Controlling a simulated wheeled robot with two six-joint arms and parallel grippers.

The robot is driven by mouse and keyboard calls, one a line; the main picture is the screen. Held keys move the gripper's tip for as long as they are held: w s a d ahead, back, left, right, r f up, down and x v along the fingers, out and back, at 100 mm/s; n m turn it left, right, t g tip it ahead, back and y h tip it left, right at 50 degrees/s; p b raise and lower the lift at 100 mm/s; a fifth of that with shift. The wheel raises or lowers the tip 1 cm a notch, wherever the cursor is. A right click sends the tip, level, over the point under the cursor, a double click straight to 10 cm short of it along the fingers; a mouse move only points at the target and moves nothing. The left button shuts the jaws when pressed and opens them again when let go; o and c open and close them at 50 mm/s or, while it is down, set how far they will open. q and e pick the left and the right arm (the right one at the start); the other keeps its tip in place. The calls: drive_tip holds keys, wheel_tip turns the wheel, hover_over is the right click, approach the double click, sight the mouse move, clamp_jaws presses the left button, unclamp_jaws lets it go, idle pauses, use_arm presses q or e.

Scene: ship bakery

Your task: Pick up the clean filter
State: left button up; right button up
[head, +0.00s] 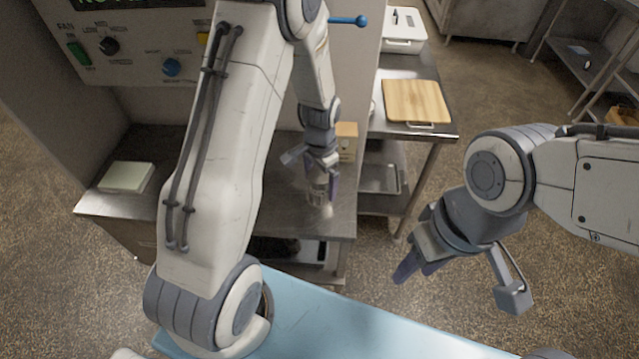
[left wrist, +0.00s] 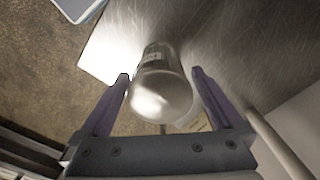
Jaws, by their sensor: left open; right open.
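A small pale cylinder, likely the clean filter (head: 318,191), stands on the steel counter in the head view. In the left wrist view the same cylinder (left wrist: 162,92) shows a rounded whitish end towards the camera and a small label on its side. My left gripper (head: 322,188) points down over it, with its purple fingers open, one on each side. In the left wrist view the left gripper (left wrist: 161,80) shows gaps between both fingers and the cylinder. My right gripper (head: 416,270) is open and empty, away from the counter.
A tan box (head: 346,141) stands on the counter just behind my left gripper. A pale flat box (head: 127,177) lies at the counter's left end. A wooden board (head: 414,101) and a white case (head: 403,32) are on the steel table to the right. A control panel (head: 140,45) rises behind.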

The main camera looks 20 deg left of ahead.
use_arm(q)
drive_tip(key=shift+f, duration=1.4)
drive_tip(key=shift+c, duration=0.3)
drive_tip(key=c, duration=1.5)
drive_tip(key=shift+r, duration=0.15)
